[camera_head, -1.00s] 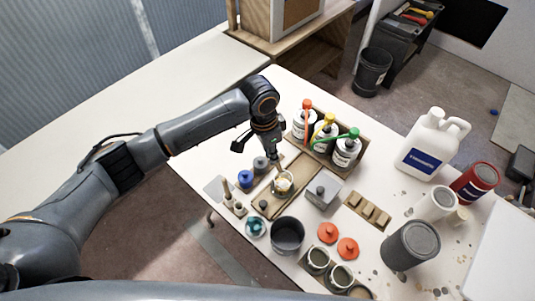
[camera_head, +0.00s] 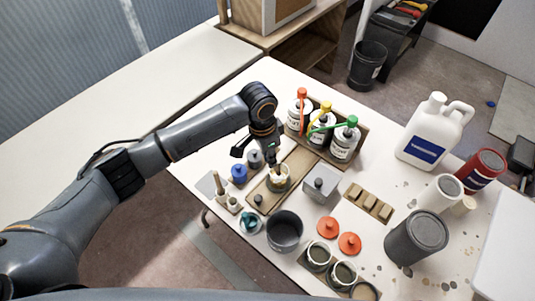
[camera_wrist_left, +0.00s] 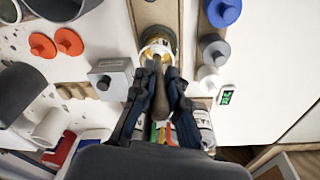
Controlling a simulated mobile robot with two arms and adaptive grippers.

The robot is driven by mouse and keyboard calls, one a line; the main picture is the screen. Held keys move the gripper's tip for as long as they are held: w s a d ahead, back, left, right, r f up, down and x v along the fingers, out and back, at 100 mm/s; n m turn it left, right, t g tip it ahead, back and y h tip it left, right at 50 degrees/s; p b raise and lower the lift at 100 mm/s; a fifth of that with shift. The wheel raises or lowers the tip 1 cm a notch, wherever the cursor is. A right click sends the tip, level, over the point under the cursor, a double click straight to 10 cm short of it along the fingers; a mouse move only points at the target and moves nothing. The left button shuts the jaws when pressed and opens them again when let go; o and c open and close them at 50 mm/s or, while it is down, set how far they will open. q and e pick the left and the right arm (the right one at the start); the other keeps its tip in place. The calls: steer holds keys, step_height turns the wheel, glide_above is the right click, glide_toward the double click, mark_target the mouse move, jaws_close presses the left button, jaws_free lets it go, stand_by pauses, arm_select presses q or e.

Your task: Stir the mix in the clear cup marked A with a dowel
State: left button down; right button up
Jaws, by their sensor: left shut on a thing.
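The clear cup (camera_head: 281,186) stands on a wooden board, with pale yellowish mix in it. In the left wrist view the cup (camera_wrist_left: 157,36) is at the top centre; I cannot read its mark. My left gripper (camera_head: 274,164) is directly above the cup, pointing down. In the left wrist view the gripper (camera_wrist_left: 159,82) is shut on a brown dowel (camera_wrist_left: 158,66), whose far end reaches into the cup's mouth. The depth of its tip in the mix is hidden. My right gripper is out of view.
Capped bottles (camera_head: 321,130) stand in a wooden rack just behind the cup. A grey box (camera_head: 320,186) is right of it, a blue-lidded pot (camera_head: 239,173) left, and a dark grey bucket (camera_head: 285,230) in front. A white jug (camera_head: 433,130) stands farther right.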

arm_select(q)
steer(key=shift+w+d+f+b, duration=0.1)
steer(key=shift+d+f+b, duration=0.3)
steer(key=shift+f, duration=0.6)
steer(key=shift+w+d+f+b, duration=0.1)
steer(key=shift+f+b, duration=0.45)
steer(key=shift+f, duration=0.45)
